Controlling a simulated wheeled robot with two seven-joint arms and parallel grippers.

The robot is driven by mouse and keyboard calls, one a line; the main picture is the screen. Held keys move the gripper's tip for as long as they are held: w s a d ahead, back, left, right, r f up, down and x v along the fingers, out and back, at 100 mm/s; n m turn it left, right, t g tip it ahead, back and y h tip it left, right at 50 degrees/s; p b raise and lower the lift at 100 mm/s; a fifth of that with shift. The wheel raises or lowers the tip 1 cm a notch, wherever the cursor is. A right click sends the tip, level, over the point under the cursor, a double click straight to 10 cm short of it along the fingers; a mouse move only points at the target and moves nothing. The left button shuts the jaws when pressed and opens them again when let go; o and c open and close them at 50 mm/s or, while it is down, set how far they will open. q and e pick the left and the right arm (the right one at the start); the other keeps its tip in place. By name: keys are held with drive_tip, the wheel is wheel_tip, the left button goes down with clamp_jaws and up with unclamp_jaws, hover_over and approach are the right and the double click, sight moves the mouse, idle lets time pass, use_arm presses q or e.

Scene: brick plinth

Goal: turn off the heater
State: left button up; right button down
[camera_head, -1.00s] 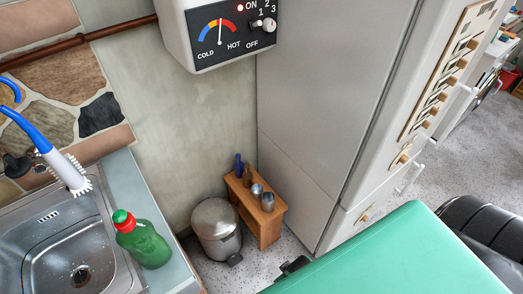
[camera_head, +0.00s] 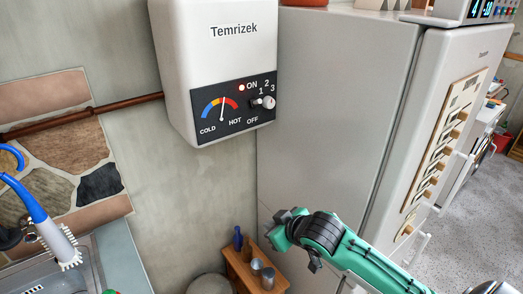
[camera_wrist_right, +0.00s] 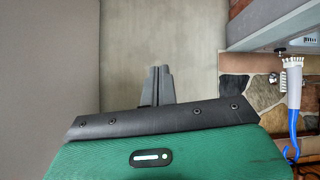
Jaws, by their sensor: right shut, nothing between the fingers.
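The heater (camera_head: 213,60) is a white wall box labelled "Temrizek". Its black panel (camera_head: 235,109) has a cold-to-hot gauge with the needle near the middle, a lit indicator by "ON", and a knob (camera_head: 267,102) beside the marks 1, 2, 3 and OFF. The knob's exact setting is too small to tell. My right gripper (camera_head: 280,226) is below the heater, in front of the tall grey cabinet, and apart from the knob. In the wrist view its fingers (camera_wrist_right: 158,84) are together and empty.
The tall grey cabinet (camera_head: 325,110) stands close to the heater's right side. A copper pipe (camera_head: 80,123) runs along the wall to the heater. A sink with a blue-handled brush (camera_head: 40,220) is at lower left. A small wooden rack (camera_head: 240,275) stands below.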

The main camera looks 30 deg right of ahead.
drive_tip(key=w+d+r+t, duration=0.1)
drive_tip(key=w+d+r, duration=0.1)
drive_tip(key=w+r, duration=0.35)
drive_tip(key=w+d+r+t, duration=0.2)
drive_tip(key=r, duration=0.6)
drive_tip(key=t+y, duration=0.2)
approach(257, 102)
wheel_tip(257, 102, up, 2)
drive_tip(key=s, duration=0.2)
drive_tip(key=shift+w+d, duration=0.15)
drive_tip(key=shift+w, duration=0.1)
drive_tip(key=p+x, duration=0.2)
drive_tip(key=x, duration=0.2)
drive_tip(key=p+x, duration=0.2)
drive_tip(key=x, duration=0.3)
drive_tip(key=shift+d+r+p, duration=0.15)
drive_tip(key=shift+r+p, duration=0.1)
drive_tip(key=shift+p, duration=0.05)
drive_tip(key=shift+w+f, duration=0.15)
drive_tip(key=shift+w, duration=0.3)
drive_tip(key=shift+f, duration=0.1)
